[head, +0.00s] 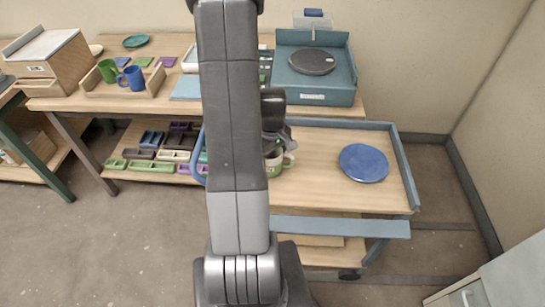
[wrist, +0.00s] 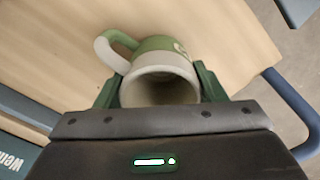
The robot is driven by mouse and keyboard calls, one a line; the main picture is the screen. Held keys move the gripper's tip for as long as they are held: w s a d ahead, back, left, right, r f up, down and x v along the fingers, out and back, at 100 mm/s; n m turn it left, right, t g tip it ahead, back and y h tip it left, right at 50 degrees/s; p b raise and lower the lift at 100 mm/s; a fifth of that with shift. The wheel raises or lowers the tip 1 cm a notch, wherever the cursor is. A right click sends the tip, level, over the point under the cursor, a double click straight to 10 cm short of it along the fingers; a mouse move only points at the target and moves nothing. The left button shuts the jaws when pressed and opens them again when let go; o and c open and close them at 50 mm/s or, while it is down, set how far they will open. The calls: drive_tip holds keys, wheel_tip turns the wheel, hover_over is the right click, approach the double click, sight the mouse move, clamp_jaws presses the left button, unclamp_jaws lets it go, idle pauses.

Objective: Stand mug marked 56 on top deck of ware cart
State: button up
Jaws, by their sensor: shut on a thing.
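A green and cream mug (wrist: 150,45) is between the two fingers of my gripper (wrist: 157,88), which is shut on it. Its mouth faces the wrist camera and its handle points to the upper left. A pale marking on its side shows only in part and cannot be read. In the head view the mug (head: 275,166) is at the left part of the ware cart's wooden top deck (head: 315,165), with my gripper (head: 278,150) just above it. My arm hides some of the mug and deck. I cannot tell whether its base touches the deck.
A blue round plate (head: 364,163) lies on the deck's right part. A blue-grey rim (head: 410,170) edges the deck. The deck between mug and plate is clear. Behind stands a table with a teal wheel unit (head: 315,85) and a wooden tray (head: 100,88) holding green and blue mugs.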

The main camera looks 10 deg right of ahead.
drive_tip(key=shift+f, duration=0.2)
drive_tip(key=shift+f, duration=0.15)
drive_tip(key=o, duration=1.2)
wheel_tip(320, 180, up, 12)
drive_tip(key=shift+r, duration=0.15)
